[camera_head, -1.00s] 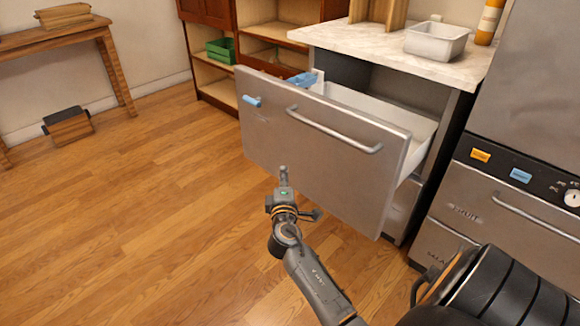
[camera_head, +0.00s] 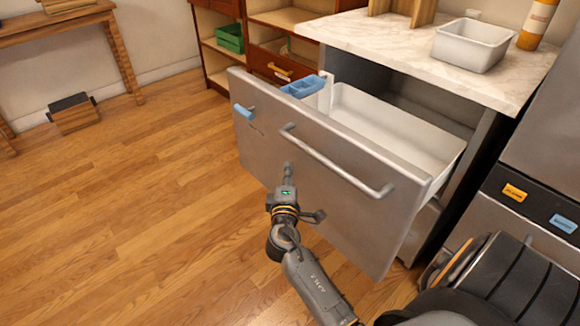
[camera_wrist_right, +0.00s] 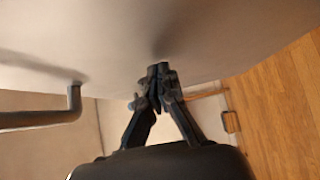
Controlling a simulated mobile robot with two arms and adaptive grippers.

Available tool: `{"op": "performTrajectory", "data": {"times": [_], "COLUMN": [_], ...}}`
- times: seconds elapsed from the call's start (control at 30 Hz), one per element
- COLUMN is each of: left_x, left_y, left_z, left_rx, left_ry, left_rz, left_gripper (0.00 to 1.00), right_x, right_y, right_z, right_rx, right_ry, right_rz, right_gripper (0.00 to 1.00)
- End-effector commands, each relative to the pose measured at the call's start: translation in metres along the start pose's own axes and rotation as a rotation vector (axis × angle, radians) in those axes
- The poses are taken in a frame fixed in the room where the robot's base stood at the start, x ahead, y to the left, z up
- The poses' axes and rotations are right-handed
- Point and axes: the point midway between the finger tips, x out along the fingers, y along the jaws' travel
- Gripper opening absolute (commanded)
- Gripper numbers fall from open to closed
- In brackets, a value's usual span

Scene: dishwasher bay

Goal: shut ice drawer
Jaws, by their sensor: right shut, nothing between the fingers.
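The ice drawer (camera_head: 330,185) stands pulled out of the cabinet under the marble counter. It has a wide grey metal front with a long bar handle (camera_head: 335,165) and a small blue piece at its upper left. A white bin (camera_head: 390,128) and a blue tray (camera_head: 303,86) show inside it. My right gripper (camera_head: 287,168) is shut and empty, in front of the drawer front, left of and below the bar handle. In the right wrist view its fingertips (camera_wrist_right: 158,72) are at the grey front, touching or very close. My left gripper is not in view.
A white tub (camera_head: 470,45) and a bottle (camera_head: 537,24) stand on the counter (camera_head: 400,45). An appliance with orange and blue labels is at right. Shelves with a green crate (camera_head: 230,38) stand behind. The wooden floor at left is mostly clear.

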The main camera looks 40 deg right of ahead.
Motion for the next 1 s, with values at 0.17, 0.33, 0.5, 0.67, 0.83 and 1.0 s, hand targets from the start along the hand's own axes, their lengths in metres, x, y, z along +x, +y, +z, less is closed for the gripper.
{"op": "performTrajectory", "data": {"times": [0.17, 0.33, 0.5, 0.67, 0.83, 1.0], "left_x": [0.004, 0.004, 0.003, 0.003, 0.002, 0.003], "left_y": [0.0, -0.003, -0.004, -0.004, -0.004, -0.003], "left_z": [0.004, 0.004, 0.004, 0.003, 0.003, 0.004], "left_rx": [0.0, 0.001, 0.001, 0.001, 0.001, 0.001], "left_ry": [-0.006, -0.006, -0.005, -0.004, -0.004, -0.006], "left_rz": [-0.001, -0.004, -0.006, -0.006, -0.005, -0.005], "left_gripper": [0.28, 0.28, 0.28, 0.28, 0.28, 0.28], "right_x": [-0.003, -0.003, -0.003, 0.003, 0.021, 0.05], "right_y": [0.0, 0.0, 0.0, 0.0, 0.001, 0.002], "right_z": [-0.001, -0.001, -0.001, 0.005, 0.024, 0.053], "right_rx": [0.001, 0.001, 0.0, -0.001, -0.003, -0.004], "right_ry": [0.0, -0.001, -0.001, -0.001, -0.005, -0.008], "right_rz": [-0.001, 0.0, 0.0, 0.001, 0.003, 0.005], "right_gripper": [0.0, 0.0, 0.0, 0.0, 0.0, 0.0]}}
